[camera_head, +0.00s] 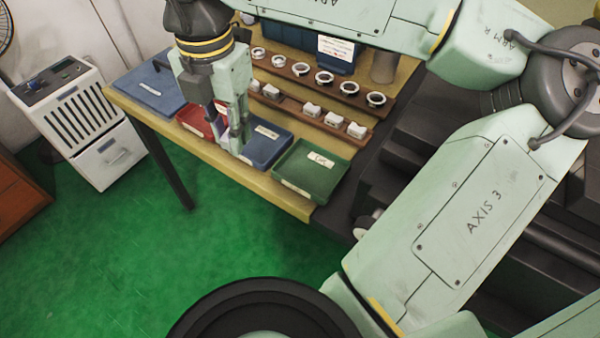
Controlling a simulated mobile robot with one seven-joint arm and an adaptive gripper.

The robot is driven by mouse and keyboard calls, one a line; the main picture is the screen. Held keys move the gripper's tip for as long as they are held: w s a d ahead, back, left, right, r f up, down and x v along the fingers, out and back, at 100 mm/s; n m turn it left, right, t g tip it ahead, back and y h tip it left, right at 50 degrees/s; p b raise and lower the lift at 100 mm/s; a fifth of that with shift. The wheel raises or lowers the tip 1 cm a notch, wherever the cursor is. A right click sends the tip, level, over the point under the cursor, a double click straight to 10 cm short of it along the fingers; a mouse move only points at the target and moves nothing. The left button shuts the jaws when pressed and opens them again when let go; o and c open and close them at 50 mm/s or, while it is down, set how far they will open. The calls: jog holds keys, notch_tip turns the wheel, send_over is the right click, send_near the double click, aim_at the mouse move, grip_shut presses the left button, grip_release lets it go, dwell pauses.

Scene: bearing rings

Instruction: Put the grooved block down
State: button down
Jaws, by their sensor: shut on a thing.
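My gripper (231,138) points down over the row of shallow trays at the table's front edge. Its fingertips show in front of the left part of the blue tray (272,150), beside the red tray (190,122). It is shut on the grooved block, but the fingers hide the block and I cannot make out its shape. I cannot tell how high the fingertips are above the tray. Several small whitish blocks (334,119) stand in a row on the front wooden rack (290,104) behind the trays.
Several bearing rings (324,77) sit on the back rack. A blue bin (337,55) and a grey cylinder (384,67) stand behind. Dark machinery borders the right.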

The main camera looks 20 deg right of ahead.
jog(key=w+d+f+m+b, duration=0.1)
jog(key=d+f+m, duration=0.2)
jog(key=d+m, duration=0.35)
jog(key=w+d+f+m, duration=0.1)
jog(key=d+f+m, duration=0.2)
jog(key=d+m, duration=0.3)
jog(key=n+p, duration=0.1)
send_over(309, 172)
notch_tip(309, 172, down, 5)
jog(key=shift+f, duration=0.1)
notch_tip(309, 172, down, 5)
jog(key=shift+r+p, duration=0.2)
jog(key=shift+p, duration=0.2)
jog(key=shift+f, duration=0.1)
jog(key=shift+f+b, duration=0.2)
jog(key=shift+b, duration=0.15)
jog(key=c, duration=1.4)
grip_release()
jog(key=shift+c, duration=0.2)
jog(key=shift+r, duration=0.15)
